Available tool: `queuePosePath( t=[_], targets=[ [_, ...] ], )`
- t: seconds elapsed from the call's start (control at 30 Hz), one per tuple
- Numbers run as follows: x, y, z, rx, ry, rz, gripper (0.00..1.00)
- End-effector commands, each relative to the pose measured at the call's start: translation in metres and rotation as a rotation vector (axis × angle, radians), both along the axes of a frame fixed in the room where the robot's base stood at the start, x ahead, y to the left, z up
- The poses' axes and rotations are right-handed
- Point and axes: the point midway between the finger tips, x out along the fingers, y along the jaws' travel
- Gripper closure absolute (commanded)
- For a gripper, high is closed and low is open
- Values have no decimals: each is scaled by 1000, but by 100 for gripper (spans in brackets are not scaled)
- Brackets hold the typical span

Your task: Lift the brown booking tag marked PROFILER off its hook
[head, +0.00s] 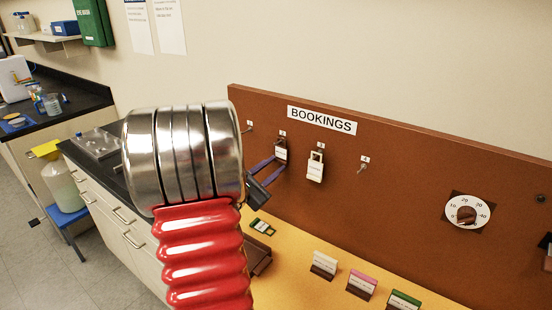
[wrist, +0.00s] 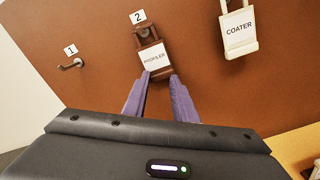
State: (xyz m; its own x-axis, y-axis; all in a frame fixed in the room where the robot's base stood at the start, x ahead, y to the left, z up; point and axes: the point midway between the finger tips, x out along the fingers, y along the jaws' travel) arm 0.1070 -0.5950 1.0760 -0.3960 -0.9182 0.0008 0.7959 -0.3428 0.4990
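The brown PROFILER tag (wrist: 153,61) hangs from the hook numbered 2 on the brown bookings board, its white label facing out. In the head view the tag (head: 281,153) is small, and its lower part is partly behind my fingers. My gripper (wrist: 160,80) has its two purple fingers apart, with the tips at the tag's lower end, one toward each side. In the head view my gripper (head: 276,165) reaches in from the left. I cannot tell whether the fingers touch the tag. The hook (wrist: 143,30) shows above the tag.
A cream COATER tag (wrist: 238,32) hangs close by on the right. Bare hooks stand at number 1 (wrist: 72,64) and number 4 (head: 362,167). A dial (head: 467,211) is farther right.

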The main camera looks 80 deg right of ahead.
Motion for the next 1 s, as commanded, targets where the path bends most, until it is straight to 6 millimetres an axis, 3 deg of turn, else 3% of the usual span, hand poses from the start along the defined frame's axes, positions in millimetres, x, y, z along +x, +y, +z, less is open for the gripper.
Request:
queuePosePath(
  t=[0.77,1.0],
  targets=[
    [-7,-1,3,-4,-2,-9,75],
    [-8,-1,3,-6,-3,-11,92]
  ],
)
